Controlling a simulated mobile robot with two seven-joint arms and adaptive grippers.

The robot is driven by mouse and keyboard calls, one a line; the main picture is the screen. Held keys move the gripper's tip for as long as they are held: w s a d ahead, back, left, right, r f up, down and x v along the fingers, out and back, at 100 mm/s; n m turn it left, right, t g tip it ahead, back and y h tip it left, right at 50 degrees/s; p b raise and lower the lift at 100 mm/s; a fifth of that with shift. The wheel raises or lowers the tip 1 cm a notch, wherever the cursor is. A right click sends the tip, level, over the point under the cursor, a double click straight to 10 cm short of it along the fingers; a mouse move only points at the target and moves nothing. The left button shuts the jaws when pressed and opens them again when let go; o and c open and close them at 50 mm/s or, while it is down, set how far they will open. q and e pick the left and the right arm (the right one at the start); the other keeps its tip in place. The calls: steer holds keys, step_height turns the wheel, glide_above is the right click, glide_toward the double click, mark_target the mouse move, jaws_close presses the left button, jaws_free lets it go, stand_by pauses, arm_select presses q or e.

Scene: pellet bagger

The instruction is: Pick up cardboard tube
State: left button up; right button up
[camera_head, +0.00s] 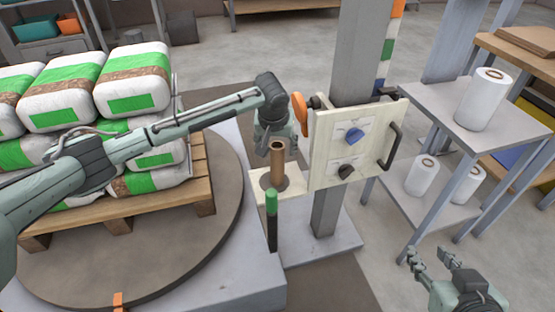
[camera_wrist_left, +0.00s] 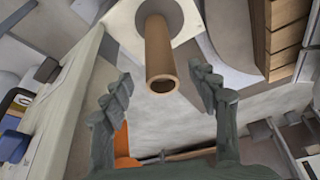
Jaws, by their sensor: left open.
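The brown cardboard tube (camera_head: 278,165) stands upright on a small pale plate (camera_head: 296,187) beside the grey column. It also shows between my fingers in the left wrist view (camera_wrist_left: 159,52), its hollow end facing the camera. My left gripper (camera_head: 274,142) is at the tube's upper end in the head view, its fingers partly hidden there. In the left wrist view my left gripper (camera_wrist_left: 160,82) is open, with one finger on each side of the tube and visible gaps between. My right gripper (camera_head: 432,256) is open and empty at the lower right, far from the tube.
A green-topped black post (camera_head: 272,220) stands in front. Stacked bags (camera_head: 135,85) fill the pallet at left. A shelf (camera_head: 440,118) holds white rolls.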

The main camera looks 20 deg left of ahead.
mark_target(277, 156)
arm_select(q)
steer(key=x, duration=0.2)
steer(key=b+x, duration=0.1)
steer(key=x, duration=0.2)
steer(key=shift+s+f, duration=0.2)
steer(key=shift+w+f, duration=0.2)
steer(key=shift+f, duration=0.15)
arm_select(e)
steer(key=w+a+r+t+y, duration=0.2)
steer(key=a+r+t, duration=0.1)
steer(key=r, duration=0.3)
steer(key=shift+w+a+t, duration=0.2)
steer(key=shift+a+t, duration=0.1)
steer(key=shift+a, duration=0.45)
arm_select(q)
steer(key=shift+c, duration=0.6)
steer(key=c, duration=1.1)
steer(key=shift+r, duration=0.15)
steer(key=shift+c, duration=0.2)
